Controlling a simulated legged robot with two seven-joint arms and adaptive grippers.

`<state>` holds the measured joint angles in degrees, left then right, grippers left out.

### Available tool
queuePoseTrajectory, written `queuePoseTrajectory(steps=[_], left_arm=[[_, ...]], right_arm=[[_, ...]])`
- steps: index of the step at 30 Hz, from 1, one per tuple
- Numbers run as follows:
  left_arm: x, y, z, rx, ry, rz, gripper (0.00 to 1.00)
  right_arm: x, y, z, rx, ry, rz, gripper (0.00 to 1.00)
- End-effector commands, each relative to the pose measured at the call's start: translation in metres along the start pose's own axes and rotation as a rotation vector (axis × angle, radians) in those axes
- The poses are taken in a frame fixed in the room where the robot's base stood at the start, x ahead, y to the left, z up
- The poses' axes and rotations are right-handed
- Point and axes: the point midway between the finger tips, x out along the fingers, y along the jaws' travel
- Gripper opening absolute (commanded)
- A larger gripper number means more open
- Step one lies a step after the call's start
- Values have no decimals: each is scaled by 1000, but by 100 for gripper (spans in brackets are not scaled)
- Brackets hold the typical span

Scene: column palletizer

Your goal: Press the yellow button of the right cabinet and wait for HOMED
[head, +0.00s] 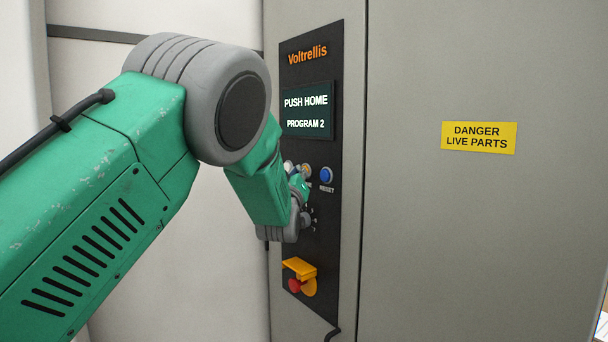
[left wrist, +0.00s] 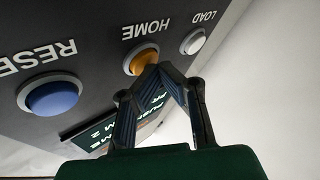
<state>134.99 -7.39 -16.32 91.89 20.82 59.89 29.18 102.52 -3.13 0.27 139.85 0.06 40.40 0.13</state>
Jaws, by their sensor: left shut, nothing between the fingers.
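The cabinet's black control panel (head: 310,225) carries a display (head: 307,112) reading PUSH HOME, PROGRAM 2. The yellow button (head: 306,170) is partly covered by my left arm in the head view. In the left wrist view the yellow button (left wrist: 141,58), labelled HOME, sits between a blue and a white button. My left gripper (left wrist: 160,70) is shut and empty, its fingertips together at the edge of the yellow button. I cannot tell whether they touch it. In the head view my left wrist mostly hides the fingers. My right gripper is not in view.
A blue RESET button (head: 326,175) is to the right of the yellow one, and a white LOAD button (left wrist: 194,41) is on its other side. A red stop button (head: 295,285) under a yellow guard is lower down. A yellow danger sign (head: 478,138) marks the cabinet door.

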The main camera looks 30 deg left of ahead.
Motion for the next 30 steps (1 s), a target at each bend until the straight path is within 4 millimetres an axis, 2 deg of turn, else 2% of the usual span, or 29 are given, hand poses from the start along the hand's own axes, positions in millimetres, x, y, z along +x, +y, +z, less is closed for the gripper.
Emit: queuePoseTrajectory(steps=[14,30], left_arm=[[2,1,2,1,-1,0,0],[-10,-7,-7,0,0,1,0]], right_arm=[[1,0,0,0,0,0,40],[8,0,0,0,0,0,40]])
